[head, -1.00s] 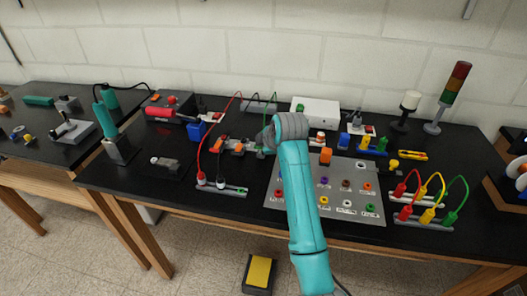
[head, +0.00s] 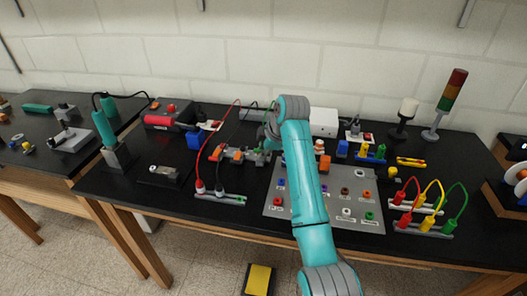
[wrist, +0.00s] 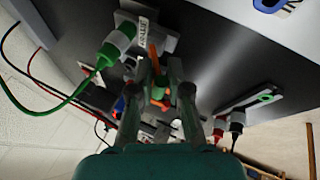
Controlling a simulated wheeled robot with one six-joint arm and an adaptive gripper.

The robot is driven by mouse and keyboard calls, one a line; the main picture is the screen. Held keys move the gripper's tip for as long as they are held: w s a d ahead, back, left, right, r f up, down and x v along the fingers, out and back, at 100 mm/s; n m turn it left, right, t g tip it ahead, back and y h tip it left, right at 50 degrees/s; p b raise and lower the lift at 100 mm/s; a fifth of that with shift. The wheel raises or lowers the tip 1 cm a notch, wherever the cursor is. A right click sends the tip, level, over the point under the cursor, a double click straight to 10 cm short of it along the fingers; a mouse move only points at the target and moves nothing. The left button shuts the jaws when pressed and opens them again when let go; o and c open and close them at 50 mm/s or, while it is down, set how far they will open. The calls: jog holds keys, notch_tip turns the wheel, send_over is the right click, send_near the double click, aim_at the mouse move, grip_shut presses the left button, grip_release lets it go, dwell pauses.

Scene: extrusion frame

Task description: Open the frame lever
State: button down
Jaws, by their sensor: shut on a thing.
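The extrusion frame (head: 238,154) lies on the black bench, left of the grey panel in the head view, with orange and grey parts along it. My gripper (wrist: 162,74) is at the frame's right end, and my arm partly hides it in the head view. In the wrist view, an orange lever (wrist: 153,52) shows between and just past my fingertips, beside a grey block with a label. The fingers are closed in on it. A small green part shows between the fingers. The exact contact is hard to make out.
A green plug (wrist: 110,50) with its cable stands close to the fingers. A red and black lead pair (head: 210,188) stands in front of the frame. The grey panel (head: 350,212) with coloured knobs lies to the right, under my arm. A white box (head: 322,122) stands behind.

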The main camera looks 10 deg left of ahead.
jog(key=c, duration=1.1)
grip_release()
jog(key=shift+f, duration=0.2)
jog(key=shift+r, duration=0.2)
jog(key=shift+s+d+r, duration=0.1)
jog(key=shift+r, duration=0.2)
jog(key=v, duration=1.1)
jog(key=shift+s, duration=0.1)
